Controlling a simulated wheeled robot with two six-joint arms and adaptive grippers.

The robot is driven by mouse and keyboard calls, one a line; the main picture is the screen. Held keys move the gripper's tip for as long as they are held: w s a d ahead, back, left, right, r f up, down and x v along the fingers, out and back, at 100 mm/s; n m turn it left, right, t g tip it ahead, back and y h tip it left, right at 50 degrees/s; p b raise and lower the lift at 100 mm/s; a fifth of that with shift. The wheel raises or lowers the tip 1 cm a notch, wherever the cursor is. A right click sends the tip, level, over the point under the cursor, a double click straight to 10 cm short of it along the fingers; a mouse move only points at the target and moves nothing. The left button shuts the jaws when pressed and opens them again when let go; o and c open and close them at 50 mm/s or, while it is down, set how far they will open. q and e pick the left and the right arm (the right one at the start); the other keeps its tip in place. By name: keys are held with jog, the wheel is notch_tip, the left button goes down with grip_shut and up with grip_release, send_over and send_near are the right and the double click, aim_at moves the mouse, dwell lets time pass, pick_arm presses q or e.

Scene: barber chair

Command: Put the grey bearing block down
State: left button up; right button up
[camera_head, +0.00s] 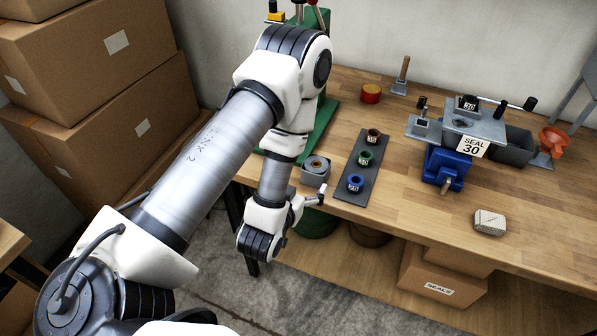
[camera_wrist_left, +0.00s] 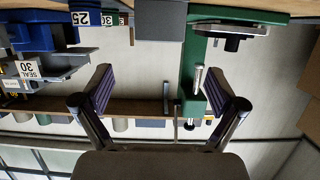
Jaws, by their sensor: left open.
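The grey bearing block (camera_head: 315,178), with a round ring in its top, stands on the workbench near its front edge. In the left wrist view a plain grey face that looks like the block (camera_wrist_left: 160,22) shows at the top, beyond the fingertips. My left gripper (camera_head: 317,195) is just in front of the block at the bench edge. In the wrist view the left gripper's fingers (camera_wrist_left: 163,85) are spread wide with nothing between them, and they look apart from the block. My right gripper is not in view.
Further right are a blue vise (camera_head: 440,168) under a "SEAL 30" plate and a pale block (camera_head: 489,222). The bench front between is clear.

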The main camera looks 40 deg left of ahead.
pick_arm(q)
jog(key=s+d+f+m+g+h+b, duration=0.1)
jog(key=s+d+f+g, duration=0.2)
jog(key=s+f+g, duration=0.4)
jog(key=s+d+f+m+g+h+b, duration=0.1)
jog(key=s+d+f+g+h, duration=0.1)
jog(key=s+f+g, duration=0.5)
jog(key=s+f, duration=0.5)
jog(key=s, duration=0.2)
jog(key=shift+s+d+f, duration=0.15)
jog(key=shift+s+d, duration=0.15)
jog(key=shift+d, duration=0.1)
